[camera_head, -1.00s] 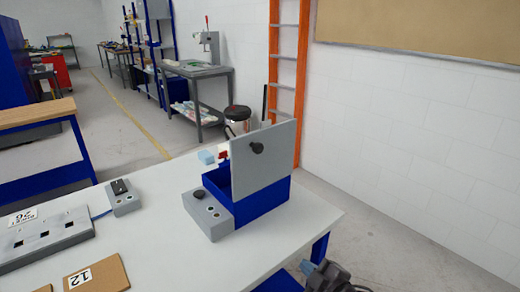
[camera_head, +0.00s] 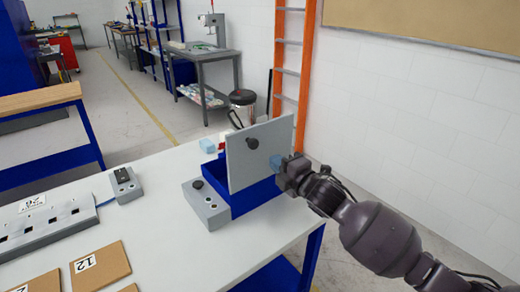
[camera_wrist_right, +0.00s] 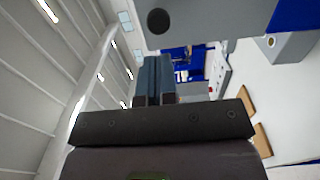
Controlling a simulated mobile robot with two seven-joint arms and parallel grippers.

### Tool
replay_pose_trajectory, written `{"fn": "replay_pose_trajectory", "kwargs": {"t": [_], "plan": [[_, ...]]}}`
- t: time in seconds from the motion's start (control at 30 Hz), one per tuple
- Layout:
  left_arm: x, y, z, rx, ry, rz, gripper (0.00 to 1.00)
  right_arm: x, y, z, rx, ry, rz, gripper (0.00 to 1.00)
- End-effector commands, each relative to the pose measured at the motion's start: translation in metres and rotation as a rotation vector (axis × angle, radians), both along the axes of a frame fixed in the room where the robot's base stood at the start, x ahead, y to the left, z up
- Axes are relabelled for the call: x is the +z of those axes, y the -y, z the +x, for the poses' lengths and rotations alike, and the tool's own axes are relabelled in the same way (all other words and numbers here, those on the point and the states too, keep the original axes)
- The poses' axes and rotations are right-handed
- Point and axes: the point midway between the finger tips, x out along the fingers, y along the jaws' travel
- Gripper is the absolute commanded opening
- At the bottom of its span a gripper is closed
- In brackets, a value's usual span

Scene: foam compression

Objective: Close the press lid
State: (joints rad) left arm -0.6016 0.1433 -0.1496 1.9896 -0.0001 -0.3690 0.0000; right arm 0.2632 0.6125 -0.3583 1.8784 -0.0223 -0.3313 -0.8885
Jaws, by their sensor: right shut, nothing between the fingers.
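The press has a blue box body (camera_head: 252,196) and a flat grey lid (camera_head: 247,170), which stands open and upright above it. A round black knob (camera_head: 252,143) is on the lid face towards me. My right gripper (camera_head: 276,162) overlaps the right part of the lid in the head view; its blue fingers are shut and empty. In the right wrist view the fingers (camera_wrist_right: 152,80) point past the grey lid (camera_wrist_right: 215,18) and its knob (camera_wrist_right: 158,21). I cannot tell whether the fingers touch the lid. My left gripper is not in view.
A grey control box (camera_head: 207,205) is attached at the press's left. On the white table (camera_head: 170,245) are a small switch box (camera_head: 125,185), a grey socket strip (camera_head: 48,225) and brown numbered boards (camera_head: 100,266). An orange ladder (camera_head: 306,75) stands behind.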

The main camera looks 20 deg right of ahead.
Motion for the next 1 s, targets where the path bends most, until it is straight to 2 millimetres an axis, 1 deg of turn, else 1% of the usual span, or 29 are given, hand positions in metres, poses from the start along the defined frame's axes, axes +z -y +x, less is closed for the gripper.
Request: {"fn": "replay_pose_trajectory", "kwargs": {"t": [0.03,0.2,0.3,0.43,0.63,1.0], "plan": [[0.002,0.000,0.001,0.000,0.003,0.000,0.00,0.001,-0.004,0.009,0.001,0.000,0.002,0.00],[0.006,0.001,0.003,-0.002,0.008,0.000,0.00,0.002,-0.014,0.037,0.000,0.000,0.001,0.00],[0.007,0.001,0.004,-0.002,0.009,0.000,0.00,0.002,-0.019,0.050,0.000,-0.001,0.003,0.00],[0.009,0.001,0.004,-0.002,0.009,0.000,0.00,0.002,-0.023,0.062,0.000,-0.002,0.002,0.00],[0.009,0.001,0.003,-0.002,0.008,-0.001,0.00,0.001,-0.026,0.070,0.000,-0.002,0.002,0.00],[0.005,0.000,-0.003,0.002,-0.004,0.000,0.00,0.001,-0.026,0.071,0.000,-0.002,0.002,0.00]]}}
